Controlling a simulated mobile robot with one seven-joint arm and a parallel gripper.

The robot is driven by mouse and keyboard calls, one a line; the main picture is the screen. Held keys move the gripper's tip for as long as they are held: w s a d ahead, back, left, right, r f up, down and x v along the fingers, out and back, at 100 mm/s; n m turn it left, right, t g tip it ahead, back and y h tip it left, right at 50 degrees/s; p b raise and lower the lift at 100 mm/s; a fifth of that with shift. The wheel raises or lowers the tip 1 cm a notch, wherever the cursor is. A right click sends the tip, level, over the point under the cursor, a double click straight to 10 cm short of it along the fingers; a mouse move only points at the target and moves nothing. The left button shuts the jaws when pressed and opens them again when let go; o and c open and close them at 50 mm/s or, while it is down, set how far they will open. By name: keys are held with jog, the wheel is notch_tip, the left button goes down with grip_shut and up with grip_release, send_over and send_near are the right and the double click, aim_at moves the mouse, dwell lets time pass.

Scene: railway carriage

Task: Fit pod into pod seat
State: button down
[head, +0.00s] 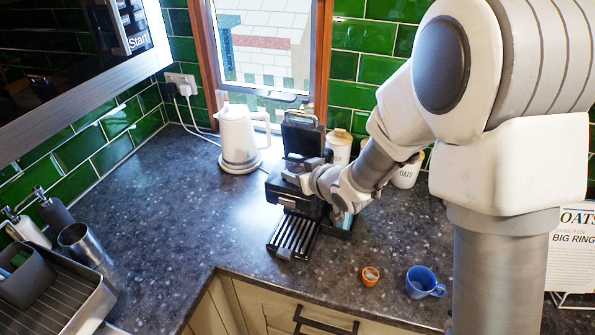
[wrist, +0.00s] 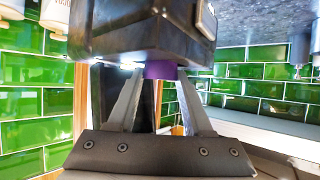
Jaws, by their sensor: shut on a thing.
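My gripper (wrist: 160,82) is shut on a purple pod (wrist: 160,70), held between its two fingertips in the wrist view. The pod's upper part meets or is hidden by the dark body of the coffee machine (wrist: 130,35). In the head view the black coffee machine (head: 282,196) stands on the counter with its lid (head: 303,135) raised. My gripper (head: 293,177) is over the machine's top there, and the pod is hidden. The pod seat is not clearly visible, so I cannot tell whether the pod is in it.
A white kettle (head: 238,138) stands left of the machine. White canisters (head: 339,146) stand behind my arm. A small orange cup-like item (head: 370,276) and a blue mug (head: 421,282) are near the front edge. A dish rack (head: 60,300) is at left; the counter between is clear.

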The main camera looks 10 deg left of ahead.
jog(key=shift+f, duration=0.1)
jog(key=shift+f+b, duration=0.15)
jog(key=shift+b, duration=0.15)
jog(key=shift+c, duration=1.6)
grip_release()
